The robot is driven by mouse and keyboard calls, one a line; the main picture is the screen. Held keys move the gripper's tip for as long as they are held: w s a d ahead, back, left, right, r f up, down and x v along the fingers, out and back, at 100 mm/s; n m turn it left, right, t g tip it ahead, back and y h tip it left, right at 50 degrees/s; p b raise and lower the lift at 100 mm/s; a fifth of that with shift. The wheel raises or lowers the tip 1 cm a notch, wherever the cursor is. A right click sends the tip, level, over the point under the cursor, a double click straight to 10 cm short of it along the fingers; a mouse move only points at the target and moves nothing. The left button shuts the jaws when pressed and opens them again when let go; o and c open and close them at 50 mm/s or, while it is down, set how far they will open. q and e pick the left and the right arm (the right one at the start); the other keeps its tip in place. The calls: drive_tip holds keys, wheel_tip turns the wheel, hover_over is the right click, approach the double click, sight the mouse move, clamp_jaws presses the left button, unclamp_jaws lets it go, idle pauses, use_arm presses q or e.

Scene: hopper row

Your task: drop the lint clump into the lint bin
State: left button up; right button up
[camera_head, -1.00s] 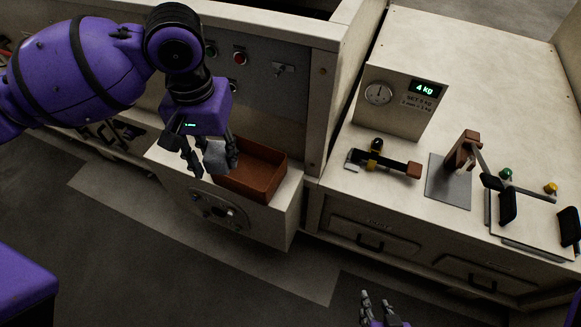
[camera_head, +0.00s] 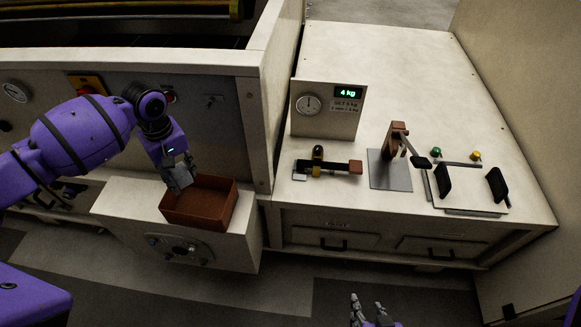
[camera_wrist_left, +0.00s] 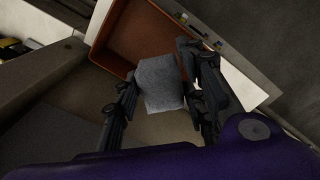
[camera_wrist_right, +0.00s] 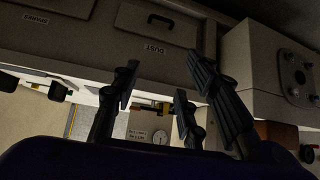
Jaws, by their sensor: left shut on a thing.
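The lint clump (camera_wrist_left: 158,82) is a grey, blocky, rough piece. My left gripper (camera_head: 180,178) is shut on it, with fingers on both sides in the left wrist view (camera_wrist_left: 160,92). A reddish-brown open box (camera_head: 212,219), which I take for the lint bin, stands on a pale ledge. Its inside looks empty in the left wrist view (camera_wrist_left: 142,35). The gripper and clump are at the box's back left corner, overlapping its rim in view; their exact height is unclear. My right gripper (camera_head: 367,306) is open and empty, low at the front; it also shows in the right wrist view (camera_wrist_right: 160,85).
A pale bench to the right holds a gauge panel reading 4 kg (camera_head: 327,108), a yellow-and-black tool (camera_head: 319,165), a brown lever stand (camera_head: 397,145) and a tray with black handles (camera_head: 466,190). The hopper panel (camera_head: 215,115) rises behind the box.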

sight(185, 184)
use_arm(q)
drive_tip(key=f+b, duration=0.1)
drive_tip(key=f, duration=0.3)
drive_tip(key=shift+s+b, duration=0.2)
drive_tip(key=shift+b, duration=0.15)
drive_tip(key=shift+f, duration=0.25)
drive_tip(key=shift+w+r, duration=0.1)
drive_tip(key=shift+w, duration=0.05)
drive_tip(key=o, duration=0.8)
drive_tip(key=shift+o, duration=1.1)
wheel_tip(185, 184, up, 12)
drive_tip(key=shift+r, duration=0.1)
use_arm(e)
drive_tip(key=shift+s+d+f, duration=0.25)
drive_tip(key=shift+f, duration=0.25)
drive_tip(key=shift+s+d+f, duration=0.2)
drive_tip(key=shift+s+f, duration=0.05)
drive_tip(key=shift+f, duration=0.2)
